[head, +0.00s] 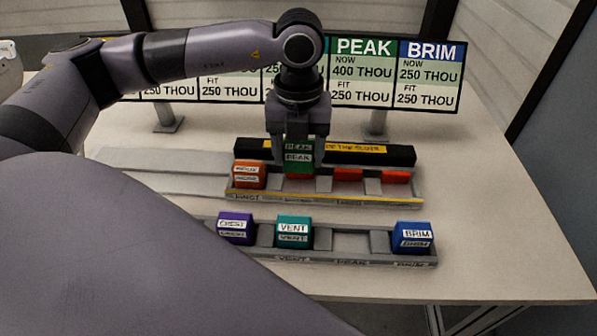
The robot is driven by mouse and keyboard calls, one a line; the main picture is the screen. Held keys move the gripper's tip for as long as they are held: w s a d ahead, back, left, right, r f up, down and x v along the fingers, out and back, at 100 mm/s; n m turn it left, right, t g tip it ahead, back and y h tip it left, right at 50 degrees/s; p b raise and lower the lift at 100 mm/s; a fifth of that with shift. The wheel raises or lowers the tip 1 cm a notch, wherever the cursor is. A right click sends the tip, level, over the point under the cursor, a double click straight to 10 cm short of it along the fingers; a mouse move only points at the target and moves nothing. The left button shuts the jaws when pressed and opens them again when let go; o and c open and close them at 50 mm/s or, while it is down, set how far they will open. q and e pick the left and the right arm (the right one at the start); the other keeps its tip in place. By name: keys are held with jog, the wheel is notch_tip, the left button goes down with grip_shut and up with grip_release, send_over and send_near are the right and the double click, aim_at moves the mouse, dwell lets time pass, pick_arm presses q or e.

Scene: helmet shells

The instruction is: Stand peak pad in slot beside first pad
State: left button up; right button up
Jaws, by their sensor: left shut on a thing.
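My left gripper (299,140) points straight down and is shut on the green peak pad (299,157), which is upright with its PEAK label facing me. The pad is at the second slot of the rear rack (330,197), just right of the orange first pad (249,175). A little red shows at its lower edge; I cannot tell whether it rests on the slot floor. The fingers partly cover the pad's sides. My right gripper is not in view.
Two rear slots to the right show low red surfaces (347,174). The front rack (340,258) holds a purple pad (236,228), a teal VENT pad (293,232) and a blue BRIM pad (413,236), with an empty place between teal and blue. A sign board (395,75) stands behind.

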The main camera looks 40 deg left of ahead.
aim_at(298, 171)
pick_arm(q)
jog(key=shift+f, duration=2.75)
jog(key=shift+f, duration=0.2)
jog(key=o, duration=1.1)
jog(key=shift+o, duration=0.2)
jog(key=shift+r, duration=0.1)
jog(key=shift+r, duration=0.15)
notch_tip(298, 171, up, 11)
jog(key=shift+r, duration=0.5)
